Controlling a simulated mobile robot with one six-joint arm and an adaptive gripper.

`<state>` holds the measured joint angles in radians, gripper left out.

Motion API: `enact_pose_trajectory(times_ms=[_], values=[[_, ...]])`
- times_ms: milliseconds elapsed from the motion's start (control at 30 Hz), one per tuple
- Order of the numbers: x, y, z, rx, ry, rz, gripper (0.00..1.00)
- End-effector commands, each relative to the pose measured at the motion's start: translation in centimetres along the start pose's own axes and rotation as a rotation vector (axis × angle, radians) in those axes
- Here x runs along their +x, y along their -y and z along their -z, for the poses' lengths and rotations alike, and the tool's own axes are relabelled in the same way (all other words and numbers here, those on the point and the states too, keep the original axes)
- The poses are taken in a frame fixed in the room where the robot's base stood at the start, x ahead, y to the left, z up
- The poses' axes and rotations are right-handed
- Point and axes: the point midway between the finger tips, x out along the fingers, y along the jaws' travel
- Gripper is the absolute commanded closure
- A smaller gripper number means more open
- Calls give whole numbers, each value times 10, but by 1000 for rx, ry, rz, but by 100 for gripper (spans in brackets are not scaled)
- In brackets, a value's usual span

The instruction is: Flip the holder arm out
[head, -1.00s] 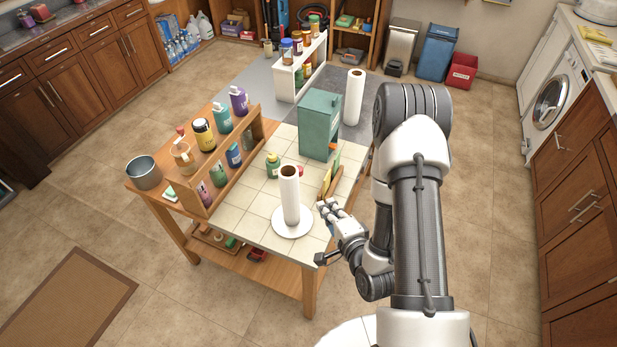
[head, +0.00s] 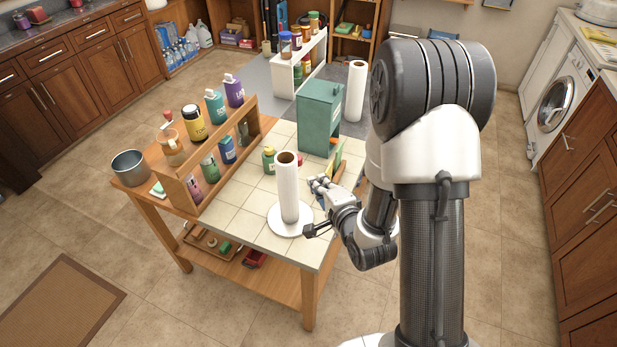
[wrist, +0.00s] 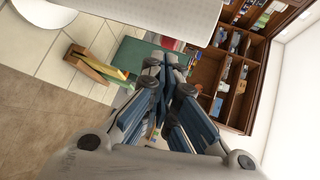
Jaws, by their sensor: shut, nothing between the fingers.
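A white paper roll (head: 287,192) stands upright on a round white base (head: 289,222) at the table's near right corner. In the wrist view the roll (wrist: 170,14) crosses the top and the base (wrist: 42,12) is at upper left. I cannot make out a separate holder arm in either view. My gripper (head: 318,184) is just right of the roll, above the table's right edge. Its fingers (wrist: 168,68) are shut with nothing between them. Whether it touches the roll is unclear.
A green box (head: 320,115) stands at the table's back, with a wooden rack holding flat yellow and green items (wrist: 98,68) near it. A small green bottle (head: 268,160) is behind the roll. A wooden shelf of bottles (head: 195,190) lines the left. Tiles left of the roll are clear.

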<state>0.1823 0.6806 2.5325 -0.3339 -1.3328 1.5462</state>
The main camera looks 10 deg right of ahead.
Motion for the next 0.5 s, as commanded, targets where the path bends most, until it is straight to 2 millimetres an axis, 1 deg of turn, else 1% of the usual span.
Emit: enact_pose_trajectory(times_ms=[33,167,300,500], values=[[5,-4,0,-2,0,6,100],[10,-3,0,-1,-1,7,100],[38,0,-1,-1,1,3,100],[63,10,-1,0,-1,2,100]])
